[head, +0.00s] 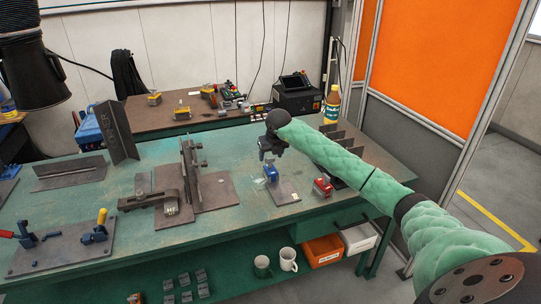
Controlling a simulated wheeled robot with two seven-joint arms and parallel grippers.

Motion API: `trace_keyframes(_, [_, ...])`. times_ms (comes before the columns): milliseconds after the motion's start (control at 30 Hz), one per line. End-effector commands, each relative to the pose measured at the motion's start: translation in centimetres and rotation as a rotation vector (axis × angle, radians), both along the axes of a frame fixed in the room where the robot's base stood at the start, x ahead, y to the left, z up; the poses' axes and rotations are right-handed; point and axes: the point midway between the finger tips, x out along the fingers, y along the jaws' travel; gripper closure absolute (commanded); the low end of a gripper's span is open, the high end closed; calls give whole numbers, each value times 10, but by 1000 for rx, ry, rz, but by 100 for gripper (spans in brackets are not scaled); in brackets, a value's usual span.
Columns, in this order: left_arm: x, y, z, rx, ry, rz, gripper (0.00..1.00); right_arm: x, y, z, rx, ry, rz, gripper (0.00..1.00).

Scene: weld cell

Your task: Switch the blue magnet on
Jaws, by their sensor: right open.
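The blue magnet (271,172) stands on a grey steel plate (286,193) on the green welding table, right of the middle. My right gripper (268,155) hangs just above and behind it, pointing down. The gripper is open and small in the picture. Whether its fingers touch the magnet I cannot tell. The magnet's switch is too small to make out. A red magnet (323,186) sits to the right of the plate. My left gripper is not in view.
Dark upright plates (345,143) stand behind the red magnet. A steel fixture with upright plates (190,172) stands left of the blue magnet. A clamp board (62,250) lies at the front left. Bare table top lies between fixture and magnet plate.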

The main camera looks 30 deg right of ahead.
Motion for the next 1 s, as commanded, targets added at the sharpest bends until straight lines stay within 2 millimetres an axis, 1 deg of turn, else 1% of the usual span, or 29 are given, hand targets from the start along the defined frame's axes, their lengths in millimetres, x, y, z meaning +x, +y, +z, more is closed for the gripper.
trace_keyframes(100, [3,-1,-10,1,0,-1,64,3,0,-9,0,2,0,40])
trace_keyframes(200, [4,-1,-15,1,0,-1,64,5,-1,-13,0,1,1,40])
trace_keyframes(500, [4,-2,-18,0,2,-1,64,5,-1,-15,0,0,1,40])
trace_keyframes(567, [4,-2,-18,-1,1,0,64,5,-1,-15,0,0,1,50])
trace_keyframes(600, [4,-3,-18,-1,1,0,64,5,-1,-15,0,0,1,58])
trace_keyframes(733, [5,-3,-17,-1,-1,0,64,5,-1,-15,0,0,1,83])
trace_keyframes(767, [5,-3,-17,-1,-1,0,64,5,-1,-15,0,0,1,85])
trace_keyframes(1000, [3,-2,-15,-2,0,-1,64,5,-1,-15,-1,0,15,85])
